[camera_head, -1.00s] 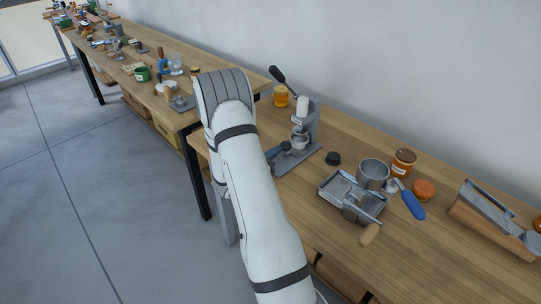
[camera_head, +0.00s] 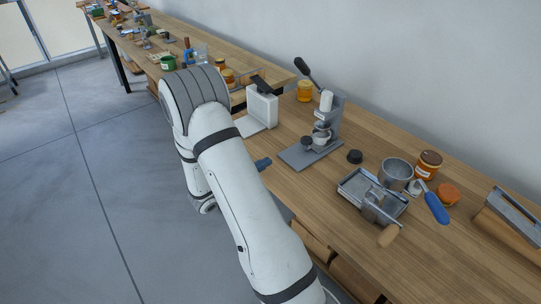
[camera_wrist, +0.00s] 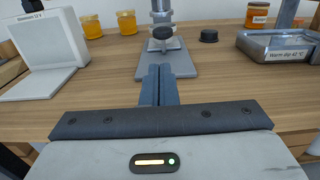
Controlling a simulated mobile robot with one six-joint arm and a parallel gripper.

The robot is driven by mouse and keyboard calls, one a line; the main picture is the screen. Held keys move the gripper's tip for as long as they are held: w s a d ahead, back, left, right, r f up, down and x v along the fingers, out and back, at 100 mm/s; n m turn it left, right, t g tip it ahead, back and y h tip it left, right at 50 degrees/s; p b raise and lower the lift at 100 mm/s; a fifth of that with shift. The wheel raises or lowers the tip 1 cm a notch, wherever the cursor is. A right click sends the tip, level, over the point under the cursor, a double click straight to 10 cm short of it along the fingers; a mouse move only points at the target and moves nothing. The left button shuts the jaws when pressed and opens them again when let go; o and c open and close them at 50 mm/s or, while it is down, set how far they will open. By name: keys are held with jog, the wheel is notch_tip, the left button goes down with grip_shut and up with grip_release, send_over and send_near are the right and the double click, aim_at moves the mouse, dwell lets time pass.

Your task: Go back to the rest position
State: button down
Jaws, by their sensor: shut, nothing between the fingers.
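My gripper (camera_wrist: 159,86) is shut and empty in the wrist view, its two fingers side by side over the front part of the wooden table. Its tips point at the grey base plate of a lever press (camera_wrist: 165,60). In the head view a small blue-grey part of my gripper (camera_head: 263,164) shows at the table's front edge, left of the press (camera_head: 323,118). My white arm hides the rest of it. The arm is bent, with its elbow high at the left of the table.
A white device (camera_head: 262,106) stands left of the press, close to my arm. A metal tray (camera_head: 352,190), a metal cup (camera_head: 395,173), a blue-handled tool (camera_head: 436,207) and honey jars (camera_head: 428,164) lie to the right. The floor (camera_head: 60,210) at left is clear.

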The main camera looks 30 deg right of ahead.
jog(key=s+a+r+m+g+y, duration=0.2)
jog(key=s+r+m+g+y, duration=0.1)
jog(key=s+r+m+y, duration=0.25)
jog(key=s+a+r+m+g+y, duration=0.2)
jog(key=s+r+m+g, duration=0.15)
jog(key=s+m, duration=0.35)
jog(key=s+a+r+m+t+y+p, duration=0.1)
jog(key=s+a+r+m+t+y, duration=0.2)
jog(key=a, duration=0.4)
jog(key=s+a+r+m+t+y+p, duration=0.1)
jog(key=s+a+r+m+t+y, duration=0.2)
jog(key=a+y, duration=0.4)
jog(key=shift+s+r+m, duration=0.65)
jog(key=shift+s+r, duration=0.15)
jog(key=shift+s, duration=0.25)
